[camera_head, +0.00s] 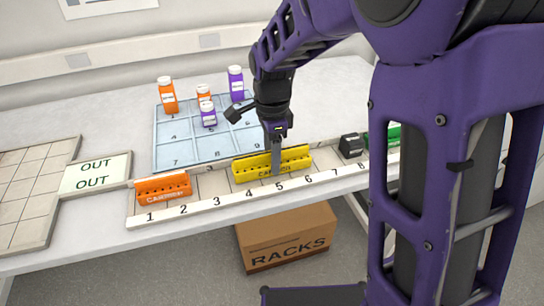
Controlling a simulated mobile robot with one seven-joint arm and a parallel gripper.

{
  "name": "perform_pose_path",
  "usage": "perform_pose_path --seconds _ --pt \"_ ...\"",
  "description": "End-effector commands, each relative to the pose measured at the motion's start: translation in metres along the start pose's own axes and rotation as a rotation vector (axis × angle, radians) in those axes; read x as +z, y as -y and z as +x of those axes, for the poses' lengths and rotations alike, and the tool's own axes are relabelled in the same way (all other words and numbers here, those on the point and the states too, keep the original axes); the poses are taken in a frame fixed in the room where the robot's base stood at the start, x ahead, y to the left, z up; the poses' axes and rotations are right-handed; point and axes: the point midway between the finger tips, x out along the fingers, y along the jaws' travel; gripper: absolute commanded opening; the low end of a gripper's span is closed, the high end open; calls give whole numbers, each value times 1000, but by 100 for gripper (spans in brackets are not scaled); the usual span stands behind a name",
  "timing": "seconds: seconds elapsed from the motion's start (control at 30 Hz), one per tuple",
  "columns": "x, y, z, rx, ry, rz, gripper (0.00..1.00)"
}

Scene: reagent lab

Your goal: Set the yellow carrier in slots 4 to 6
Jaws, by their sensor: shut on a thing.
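The yellow carrier (248,170) is a long block with a row of holes along its top. It is at the numbered slot rail (222,205), behind the labels 4 and 5 and reaching toward 6. My gripper (276,160) points down and is shut on the yellow carrier near its middle. I cannot tell whether the carrier rests fully on the rail. Part of its front label is hidden by a finger.
An orange carrier (163,188) sits at slots 1 and 2. A black block (351,145) is near slot 7, with a green carrier (393,134) behind my arm. Several bottles (168,95) stand on the blue grid mat (170,149). An OUT sign (95,173) lies left.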

Motion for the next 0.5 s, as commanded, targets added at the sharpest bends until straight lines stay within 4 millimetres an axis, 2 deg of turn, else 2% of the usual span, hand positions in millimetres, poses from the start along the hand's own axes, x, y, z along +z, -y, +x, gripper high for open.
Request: perform_pose_path --seconds 0.33,0.37,0.43,0.5 --pt "0 0 3 0 0 0 0" --pt "0 0 4 0 0 0 54" --pt "0 0 3 0 0 0 64" --pt "0 0 3 0 0 0 64"
